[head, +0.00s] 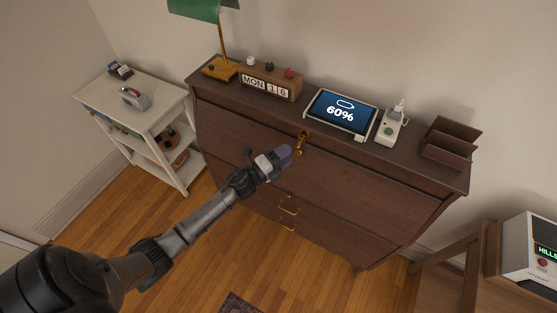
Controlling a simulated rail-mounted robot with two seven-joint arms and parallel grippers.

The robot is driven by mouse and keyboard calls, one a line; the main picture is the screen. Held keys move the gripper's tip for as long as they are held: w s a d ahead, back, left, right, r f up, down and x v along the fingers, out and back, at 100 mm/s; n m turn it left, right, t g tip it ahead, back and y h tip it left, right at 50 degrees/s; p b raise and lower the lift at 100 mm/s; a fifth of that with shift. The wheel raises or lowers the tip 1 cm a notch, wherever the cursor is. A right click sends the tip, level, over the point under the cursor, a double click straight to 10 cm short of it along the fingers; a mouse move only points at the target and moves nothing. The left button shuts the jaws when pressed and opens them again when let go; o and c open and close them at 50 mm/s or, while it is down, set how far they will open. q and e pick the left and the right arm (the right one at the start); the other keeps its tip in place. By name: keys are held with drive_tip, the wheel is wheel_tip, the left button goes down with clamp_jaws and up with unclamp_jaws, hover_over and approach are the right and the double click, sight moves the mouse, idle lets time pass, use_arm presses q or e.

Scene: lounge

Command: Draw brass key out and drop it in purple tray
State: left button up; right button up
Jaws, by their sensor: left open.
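The brass key (301,143) sticks out from the upper front of the dark wooden dresser (350,182), just under its top edge. My left gripper (285,152) reaches in from the lower left. Its purplish fingers are open, close to the left of the key, with nothing seen between them. Whether a finger touches the key cannot be told at this size. I cannot make out a purple tray in this view. My right gripper is not in view.
On the dresser top stand a green lamp (223,45), a calendar block (269,80), a tablet (341,113), a white device (391,124) and a brown letter rack (449,145). A white shelf cart (159,113) stands left. A wooden stand (448,258) is at lower right.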

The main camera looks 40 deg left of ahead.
sight(297, 149)
use_arm(q)
drive_tip(key=x, duration=0.5)
drive_tip(key=shift+b, duration=0.35)
drive_tip(key=shift+w, duration=0.4)
drive_tip(key=shift+d, duration=0.1)
drive_tip(key=shift+c, duration=0.5)
drive_tip(key=c, duration=0.8)
drive_tip(key=shift+s+d+r+p, duration=0.1)
drive_tip(key=shift+s+p, duration=0.05)
drive_tip(key=shift+s, duration=0.25)
drive_tip(key=shift+s+d+p, duration=0.1)
drive_tip(key=shift+s+p, duration=0.05)
drive_tip(key=shift+s, duration=0.3)
drive_tip(key=shift+s+d, duration=0.2)
drive_tip(key=shift+s, duration=0.55)
drive_tip(key=shift+s+p, duration=0.1)
drive_tip(key=shift+p, duration=0.2)
